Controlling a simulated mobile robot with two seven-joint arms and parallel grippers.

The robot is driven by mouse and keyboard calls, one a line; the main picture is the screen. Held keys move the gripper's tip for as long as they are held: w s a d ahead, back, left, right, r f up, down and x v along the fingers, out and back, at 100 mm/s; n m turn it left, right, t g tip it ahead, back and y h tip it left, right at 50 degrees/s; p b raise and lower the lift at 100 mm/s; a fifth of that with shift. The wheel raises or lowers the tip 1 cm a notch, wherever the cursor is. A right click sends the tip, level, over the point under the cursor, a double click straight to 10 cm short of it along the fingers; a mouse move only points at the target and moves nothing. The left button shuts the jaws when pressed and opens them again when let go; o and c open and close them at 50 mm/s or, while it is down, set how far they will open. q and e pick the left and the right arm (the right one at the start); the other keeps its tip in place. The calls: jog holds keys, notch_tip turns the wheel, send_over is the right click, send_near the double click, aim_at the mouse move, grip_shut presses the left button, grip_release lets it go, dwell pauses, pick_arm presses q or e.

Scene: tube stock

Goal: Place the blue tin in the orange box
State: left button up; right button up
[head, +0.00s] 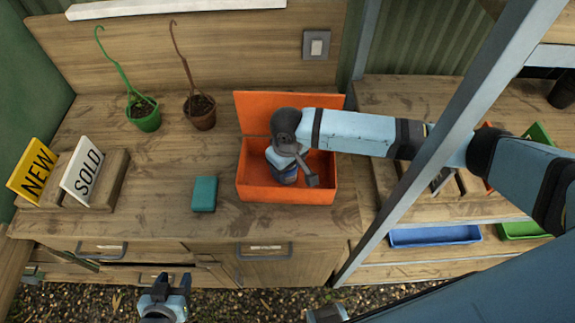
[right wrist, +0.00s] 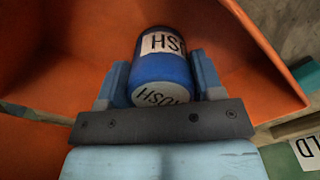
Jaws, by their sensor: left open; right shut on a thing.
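The orange box (head: 244,189) stands open on the wooden worktop, its lid raised at the back. My right gripper (head: 287,172) reaches down into the box from above. It is shut on the blue tin (right wrist: 162,68), which has a pale label with black letters and sits between the two fingers in the right wrist view. In the head view the tin is mostly hidden under my gripper and wrist. Whether it touches the box floor I cannot tell. My left gripper (head: 172,284) is open and empty, low in front of the worktop cabinet.
A teal block (head: 204,194) lies left of the box. Two hanging plant pots, green (head: 144,117) and brown (head: 200,112), stand behind it. NEW (head: 32,171) and SOLD (head: 82,171) signs stand at left. A grey post (head: 455,130) rises right of the box. A blue tray (head: 435,236) sits lower right.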

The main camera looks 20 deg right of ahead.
jog(key=shift+f, duration=0.15)
jog(key=o, duration=1)
notch_tip(320, 180, up, 12)
jog(key=shift+b, duration=0.45)
